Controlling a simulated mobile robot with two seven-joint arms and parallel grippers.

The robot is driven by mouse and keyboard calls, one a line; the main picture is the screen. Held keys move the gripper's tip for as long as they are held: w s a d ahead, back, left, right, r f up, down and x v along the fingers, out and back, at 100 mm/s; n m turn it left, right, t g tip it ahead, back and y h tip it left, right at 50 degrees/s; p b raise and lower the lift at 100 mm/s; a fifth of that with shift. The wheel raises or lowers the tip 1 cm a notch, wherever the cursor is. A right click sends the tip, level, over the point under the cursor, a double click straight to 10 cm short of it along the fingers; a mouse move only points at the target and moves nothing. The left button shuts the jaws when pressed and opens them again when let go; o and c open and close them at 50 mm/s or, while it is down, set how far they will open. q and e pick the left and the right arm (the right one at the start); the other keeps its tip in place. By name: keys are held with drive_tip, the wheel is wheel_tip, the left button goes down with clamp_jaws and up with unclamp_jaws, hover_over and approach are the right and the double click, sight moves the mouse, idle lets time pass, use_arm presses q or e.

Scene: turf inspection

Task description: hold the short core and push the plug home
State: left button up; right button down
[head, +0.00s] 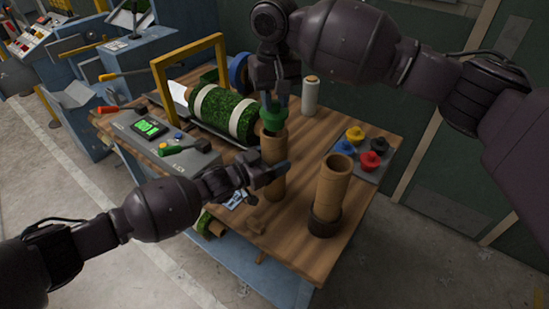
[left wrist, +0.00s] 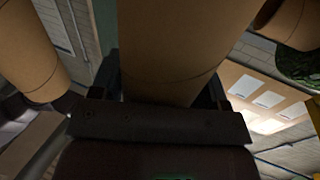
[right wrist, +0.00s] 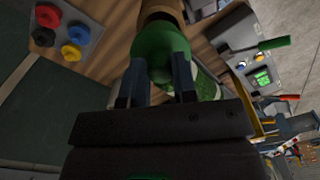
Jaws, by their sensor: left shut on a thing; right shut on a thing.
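The short core (head: 273,152), a brown cardboard tube, stands upright at the middle of the wooden table. My left gripper (head: 268,176) is shut around its side; in the left wrist view the core (left wrist: 180,50) fills the space between the fingers. A green plug (head: 273,118) sits at the core's top opening. My right gripper (head: 276,100) is shut on the plug from above. In the right wrist view the plug (right wrist: 160,50) is between the fingers, with the core (right wrist: 160,8) right beyond it. How deep the plug sits inside the core is hidden.
Another brown core (head: 332,188) stands in a dark ring to the right. A grey tray (head: 370,174) of coloured plugs lies behind it. A turf roll (head: 222,110) under a yellow frame, a white spool (head: 310,95) and a console (head: 165,150) crowd the back and left.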

sight(275, 112)
idle(0.4)
drive_tip(key=shift+n, duration=0.6)
drive_tip(key=shift+f, duration=2.65)
idle(0.4)
drive_tip(key=c, duration=0.8)
unclamp_jaws()
drive_tip(key=shift+c, duration=0.2)
drive_tip(key=shift+r, duration=0.1)
drive_tip(key=shift+r, duration=0.15)
wheel_tip(275, 112, up, 12)
drive_tip(key=shift+f, duration=0.1)
